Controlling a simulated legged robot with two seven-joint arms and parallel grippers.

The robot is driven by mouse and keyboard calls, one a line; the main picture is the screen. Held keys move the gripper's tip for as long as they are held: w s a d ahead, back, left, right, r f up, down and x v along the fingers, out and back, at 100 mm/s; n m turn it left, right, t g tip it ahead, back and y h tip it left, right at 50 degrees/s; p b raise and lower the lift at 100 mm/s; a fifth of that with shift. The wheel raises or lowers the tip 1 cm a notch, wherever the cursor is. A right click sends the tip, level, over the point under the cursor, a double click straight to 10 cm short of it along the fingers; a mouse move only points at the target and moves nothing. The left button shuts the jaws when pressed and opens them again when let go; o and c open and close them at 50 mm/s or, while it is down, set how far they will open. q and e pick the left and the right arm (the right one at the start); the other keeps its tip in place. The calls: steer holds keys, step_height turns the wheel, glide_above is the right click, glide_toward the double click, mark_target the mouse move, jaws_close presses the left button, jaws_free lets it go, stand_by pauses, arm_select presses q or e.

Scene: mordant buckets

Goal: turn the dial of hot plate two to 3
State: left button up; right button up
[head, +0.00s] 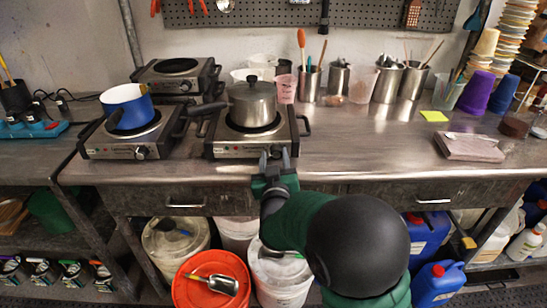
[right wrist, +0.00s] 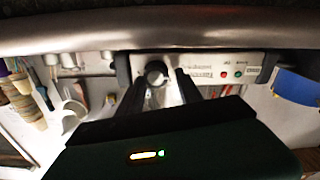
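The middle hot plate (head: 232,150) stands at the counter's front with a lidded steel pot (head: 252,103) on it. Its round black dial (right wrist: 155,73) shows in the right wrist view; its setting cannot be read. My right gripper (head: 275,158) is in front of this plate and hides the dial area in the head view. In the right wrist view my right gripper (right wrist: 161,78) is open, one finger on each side of the dial; contact cannot be told. The left hot plate (head: 105,150) has its own dial (head: 141,153). No plate number is readable. My left gripper is not in view.
A blue pot (head: 127,106) sits on the left plate. A third hot plate (head: 177,77) stands behind. Steel canisters (head: 386,84) with utensils line the wall. Drawers (head: 184,200) and buckets (head: 212,290) are below.

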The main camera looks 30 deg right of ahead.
steer(key=shift+s+d+f, duration=0.1)
steer(key=shift+d+f, duration=0.05)
steer(key=shift+d, duration=0.3)
jaws_close()
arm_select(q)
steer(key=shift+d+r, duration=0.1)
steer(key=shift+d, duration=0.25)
arm_select(e)
steer(key=shift+a, duration=0.1)
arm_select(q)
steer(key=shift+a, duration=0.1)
arm_select(e)
steer(key=shift+a, duration=0.1)
